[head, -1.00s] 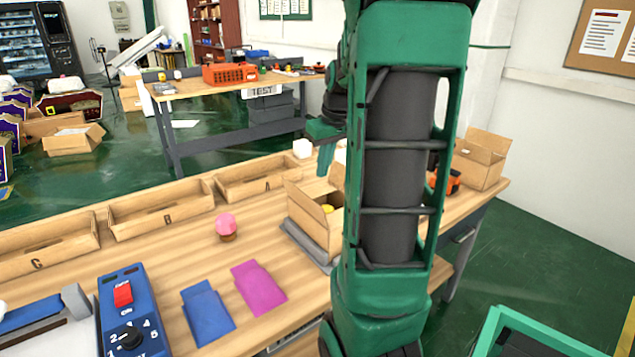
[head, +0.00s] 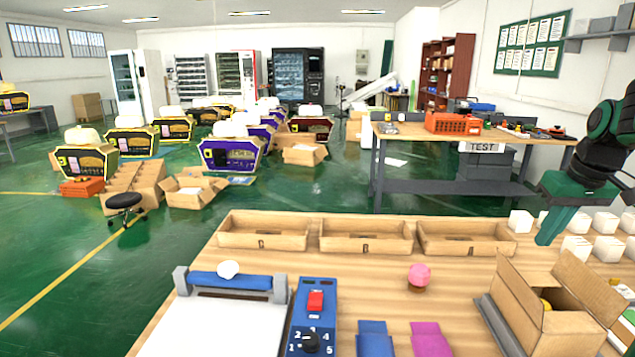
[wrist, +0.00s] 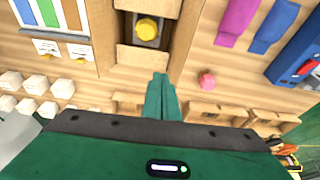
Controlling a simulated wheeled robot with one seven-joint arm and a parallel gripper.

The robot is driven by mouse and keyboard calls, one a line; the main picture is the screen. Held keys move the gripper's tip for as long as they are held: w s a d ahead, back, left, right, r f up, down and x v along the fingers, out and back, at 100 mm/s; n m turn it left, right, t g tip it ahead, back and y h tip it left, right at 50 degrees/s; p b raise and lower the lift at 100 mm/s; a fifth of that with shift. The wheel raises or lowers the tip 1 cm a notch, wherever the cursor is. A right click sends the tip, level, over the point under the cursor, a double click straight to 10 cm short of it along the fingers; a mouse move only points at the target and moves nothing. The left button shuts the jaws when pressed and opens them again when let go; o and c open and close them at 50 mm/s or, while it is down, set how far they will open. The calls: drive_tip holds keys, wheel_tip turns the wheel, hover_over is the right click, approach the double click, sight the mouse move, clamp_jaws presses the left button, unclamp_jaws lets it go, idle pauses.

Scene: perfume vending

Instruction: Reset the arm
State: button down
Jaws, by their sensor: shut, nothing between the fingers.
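My gripper (head: 550,228) hangs at the right of the head view, above the far right part of the workbench, with its green fingers pointing down. In the wrist view my gripper (wrist: 160,82) shows its fingers together with nothing between them. An open cardboard box (head: 556,305) stands below and in front of it on the bench, with a yellow item (wrist: 147,29) inside. The gripper is apart from the box and touches nothing that I can see.
Three wooden trays (head: 365,250) line the bench's far edge. A pink-topped item (head: 419,275), blue pouch (head: 374,340), magenta pouch (head: 430,341) and blue control panel (head: 312,320) lie on the bench. Several white cubes (head: 606,223) stand at right. A second table (head: 400,133) stands behind.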

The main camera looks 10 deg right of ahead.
drive_tip(key=s+a+f+n+t, duration=0.1)
drive_tip(key=a+f, duration=0.3)
drive_tip(key=a, duration=0.9)
drive_tip(key=s+a+f+n, duration=0.1)
drive_tip(key=a+f, duration=0.4)
drive_tip(key=a, duration=0.9)
drive_tip(key=s+d+f+m+g, duration=0.1)
drive_tip(key=s+d+m+g, duration=0.1)
drive_tip(key=s+d, duration=0.3)
drive_tip(key=s+d+m+g, duration=0.2)
drive_tip(key=s+d+m, duration=0.2)
drive_tip(key=s, duration=0.7)
drive_tip(key=shift+s+d+f+y, duration=0.2)
drive_tip(key=shift+d+f+y, duration=0.2)
drive_tip(key=shift+d, duration=0.65)
